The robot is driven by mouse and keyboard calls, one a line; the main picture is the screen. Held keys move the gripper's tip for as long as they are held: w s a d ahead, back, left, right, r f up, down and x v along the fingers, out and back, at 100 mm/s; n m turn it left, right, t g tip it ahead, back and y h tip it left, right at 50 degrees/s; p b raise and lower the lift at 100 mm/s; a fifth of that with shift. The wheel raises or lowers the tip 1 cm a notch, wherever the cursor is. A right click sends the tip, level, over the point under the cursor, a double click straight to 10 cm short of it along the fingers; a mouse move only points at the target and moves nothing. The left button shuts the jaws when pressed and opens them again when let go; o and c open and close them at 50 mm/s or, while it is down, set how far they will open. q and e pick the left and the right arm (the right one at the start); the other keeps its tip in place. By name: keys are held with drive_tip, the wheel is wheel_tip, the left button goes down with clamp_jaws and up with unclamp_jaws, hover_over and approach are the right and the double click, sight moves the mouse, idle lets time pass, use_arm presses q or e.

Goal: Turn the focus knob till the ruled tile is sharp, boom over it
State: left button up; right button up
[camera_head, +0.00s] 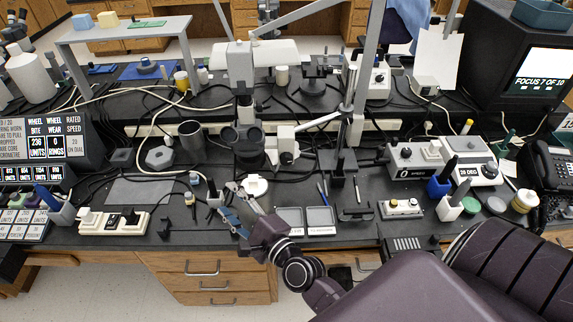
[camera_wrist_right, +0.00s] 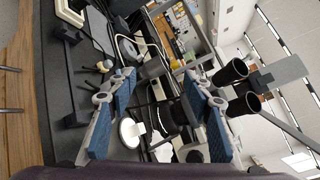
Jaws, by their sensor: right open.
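I cannot single out the focus knob with certainty. The monitor screen (camera_head: 541,82) reads "FOCUS 7 OF 10". My right gripper (camera_head: 243,207) is open, its blue-padded fingers apart near the white stand, below the eyepieces. In the right wrist view, nothing is gripped between the fingers (camera_wrist_right: 160,105). My left gripper is out of view.
Two grey trays (camera_head: 320,219) lie right of my right gripper. A white control strip (camera_head: 112,222) sits left, and a knobbed control box (camera_head: 440,160) right. A grey post (camera_head: 366,62) rises behind. Cables cross the bench. A flat grey mat (camera_head: 140,191) is clear.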

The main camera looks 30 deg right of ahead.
drive_tip(key=w+d+m+t+h, duration=0.1)
drive_tip(key=w+d+m+h, duration=0.1)
drive_tip(key=d+m+h, duration=0.5)
drive_tip(key=m+g+h, duration=0.3)
drive_tip(key=m+h, duration=0.2)
drive_tip(key=m, duration=0.8)
approach(287, 163)
drive_tip(key=w, duration=0.1)
drive_tip(key=p+x, duration=0.2)
drive_tip(key=x, duration=0.4)
drive_tip(key=shift+w+d+r, duration=0.1)
drive_tip(key=shift+d, duration=0.2)
drive_tip(key=shift+w+d, duration=0.35)
drive_tip(key=shift+w, duration=0.2)
drive_tip(key=shift+c, duration=0.2)
drive_tip(key=c, duration=1.1)
drive_tip(key=shift+n, duration=0.4)
